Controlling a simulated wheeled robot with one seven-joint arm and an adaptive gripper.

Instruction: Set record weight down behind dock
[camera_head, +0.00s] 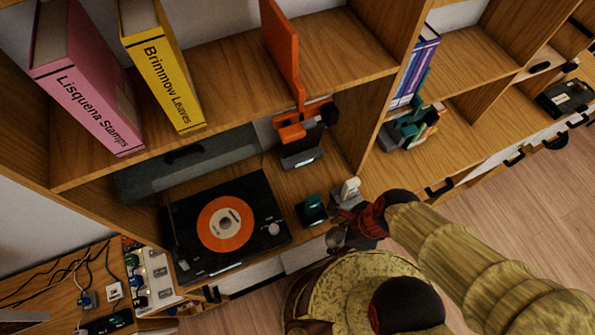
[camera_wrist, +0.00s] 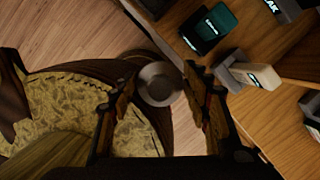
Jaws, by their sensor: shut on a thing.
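My gripper (camera_head: 352,232) is shut on the record weight (camera_wrist: 160,84), a small grey metal cylinder held between the two fingers in the wrist view. In the head view the weight (camera_head: 337,238) is partly hidden and hangs at the shelf's front edge. A small dark dock with a teal-screened device (camera_head: 313,208) stands on the shelf just behind and left of my gripper; it also shows in the wrist view (camera_wrist: 210,28). Beside it, a white device stands on a grey base (camera_head: 346,193). I cannot tell which of these two the task calls the dock.
A turntable (camera_head: 180,232) with an orange-labelled record stands to the left. A dark display device (camera_head: 301,158) stands farther back, below an orange stand (camera_head: 288,130). Bare wood shows between it and the small devices. An upright divider (camera_head: 372,115) bounds this bay on the right.

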